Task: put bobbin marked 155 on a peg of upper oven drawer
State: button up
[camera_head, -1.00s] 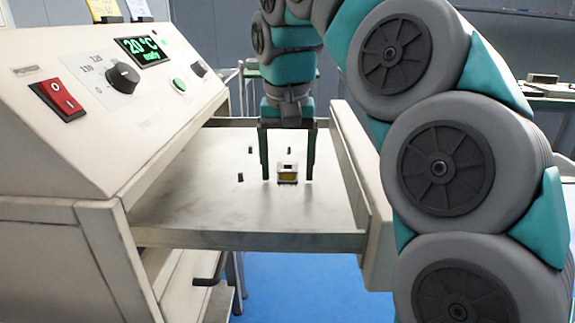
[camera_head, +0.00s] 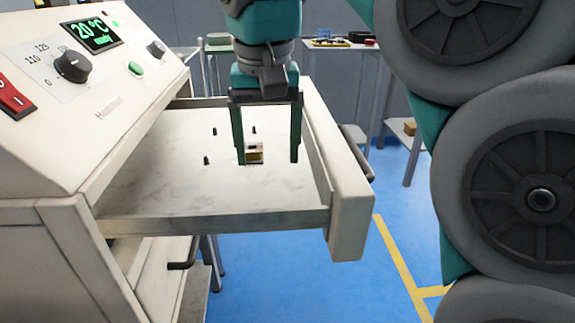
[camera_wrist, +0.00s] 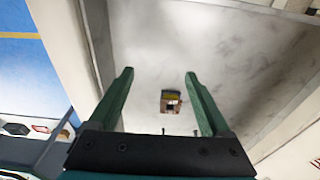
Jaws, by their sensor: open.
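A small bobbin (camera_head: 256,152) with a yellowish winding sits in the pulled-out oven drawer (camera_head: 160,205), in line with three bare dark pegs: one left (camera_head: 206,160), two behind (camera_head: 214,131) (camera_head: 254,129). Any peg under it is hidden. Its number cannot be read. I see no contact.
The oven's sloped control panel (camera_head: 85,60) stands left of the drawer, with a 20 °C display (camera_head: 91,33). The drawer's right wall and front (camera_head: 345,190) stand close to my gripper. A bench with items (camera_head: 340,44) is behind. Blue floor lies at right.

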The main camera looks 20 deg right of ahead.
jog(key=s, duration=0.6)
jog(key=shift+s+d+r, duration=0.15)
jog(key=shift+s+r, duration=0.15)
jog(key=shift+r, duration=0.05)
jog(key=shift+s, duration=0.35)
jog(key=shift+s, duration=0.1)
